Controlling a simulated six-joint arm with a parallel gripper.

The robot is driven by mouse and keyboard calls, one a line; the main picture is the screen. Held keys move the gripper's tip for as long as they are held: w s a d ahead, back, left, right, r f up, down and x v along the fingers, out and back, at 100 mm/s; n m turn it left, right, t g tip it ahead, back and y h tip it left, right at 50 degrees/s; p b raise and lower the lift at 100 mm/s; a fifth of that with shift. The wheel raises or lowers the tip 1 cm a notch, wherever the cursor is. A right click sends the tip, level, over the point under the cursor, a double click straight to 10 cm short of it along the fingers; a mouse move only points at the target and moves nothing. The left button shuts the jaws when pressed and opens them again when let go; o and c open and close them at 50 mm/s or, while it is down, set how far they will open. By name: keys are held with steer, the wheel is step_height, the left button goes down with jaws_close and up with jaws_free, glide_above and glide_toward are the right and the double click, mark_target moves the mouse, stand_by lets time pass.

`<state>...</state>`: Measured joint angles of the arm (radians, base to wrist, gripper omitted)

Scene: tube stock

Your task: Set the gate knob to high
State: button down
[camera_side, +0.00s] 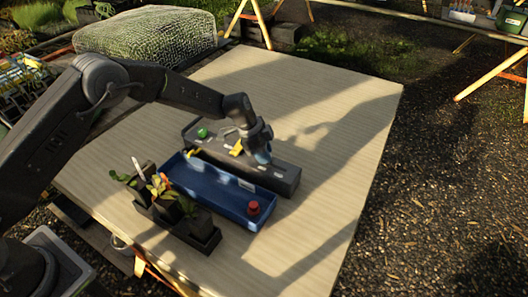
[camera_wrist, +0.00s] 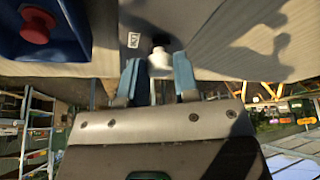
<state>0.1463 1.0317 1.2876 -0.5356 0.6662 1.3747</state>
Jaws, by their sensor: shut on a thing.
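A long dark grey box (camera_side: 285,177) lies on the table behind a blue tray, and it carries a green knob (camera_side: 203,133) and a yellow part (camera_side: 237,147). My gripper (camera_side: 262,157) is low over the right part of this box. In the wrist view my gripper (camera_wrist: 158,78) has its two blue fingers on either side of a small white knob (camera_wrist: 160,60) with a dark part beyond it. It is shut on this knob. A small printed label (camera_wrist: 133,40) is beside the knob. I cannot read the label or tell the knob's setting. The fingers partly hide it in the side view.
The blue tray (camera_side: 222,196) holds a red round piece (camera_side: 253,208) at its right end. Dark pots with plants (camera_side: 170,207) stand in front of the tray.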

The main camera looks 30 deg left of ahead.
steer(key=shift+d, duration=0.1)
steer(key=shift+d, duration=2.7)
steer(key=c, duration=0.9)
jaws_free()
steer(key=shift+o, duration=0.3)
steer(key=shift+a, duration=0.1)
steer(key=v, duration=1.3)
steer(key=shift+r, duration=0.4)
steer(key=shift+a+r, duration=0.1)
steer(key=shift+a, duration=0.05)
